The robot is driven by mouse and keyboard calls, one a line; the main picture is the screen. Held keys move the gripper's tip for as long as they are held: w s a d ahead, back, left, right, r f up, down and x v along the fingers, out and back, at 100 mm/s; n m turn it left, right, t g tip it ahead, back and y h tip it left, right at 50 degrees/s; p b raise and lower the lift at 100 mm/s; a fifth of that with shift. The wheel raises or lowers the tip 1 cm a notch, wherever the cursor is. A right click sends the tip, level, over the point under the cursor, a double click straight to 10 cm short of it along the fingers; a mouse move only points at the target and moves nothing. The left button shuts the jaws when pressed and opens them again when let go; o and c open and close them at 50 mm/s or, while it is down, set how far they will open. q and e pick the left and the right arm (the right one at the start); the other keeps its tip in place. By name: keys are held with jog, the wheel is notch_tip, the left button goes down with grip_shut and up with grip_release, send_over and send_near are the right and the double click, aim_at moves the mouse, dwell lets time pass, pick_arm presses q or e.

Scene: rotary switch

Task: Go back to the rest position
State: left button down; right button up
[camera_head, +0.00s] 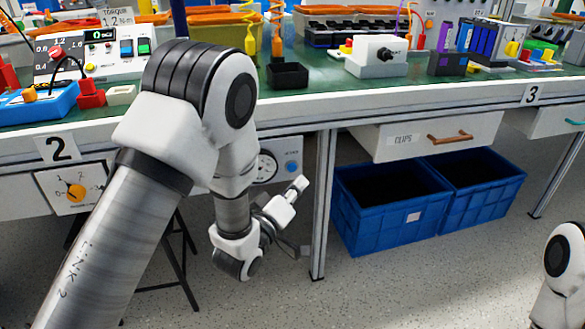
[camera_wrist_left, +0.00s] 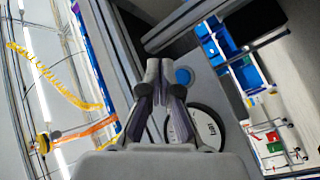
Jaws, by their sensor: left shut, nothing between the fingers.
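My left gripper (camera_head: 300,186) hangs below the front edge of the bench, in front of the leg between the gauge panel and the blue bins. Its fingers are shut and empty; the left wrist view shows the two fingertips (camera_wrist_left: 161,66) together. A rotary switch with an orange knob (camera_head: 75,191) is on a white panel under the "2" label, left of my left arm and apart from the gripper. The knob's pointer is too small to read surely. Only a piece of my right arm shows at the lower right; its gripper is out of the picture.
The gauge panel (camera_head: 265,166) with a blue button (camera_head: 291,167) is mounted under the bench, behind my left wrist. The green bench top (camera_head: 330,88) holds boxes and a small black tray (camera_head: 287,75). Two blue bins (camera_head: 395,215) stand below the drawer (camera_head: 430,135). The floor in front is free.

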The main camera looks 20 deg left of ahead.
pick_arm(q)
jog(key=shift+s+d, duration=0.65)
jog(key=shift+s, duration=0.3)
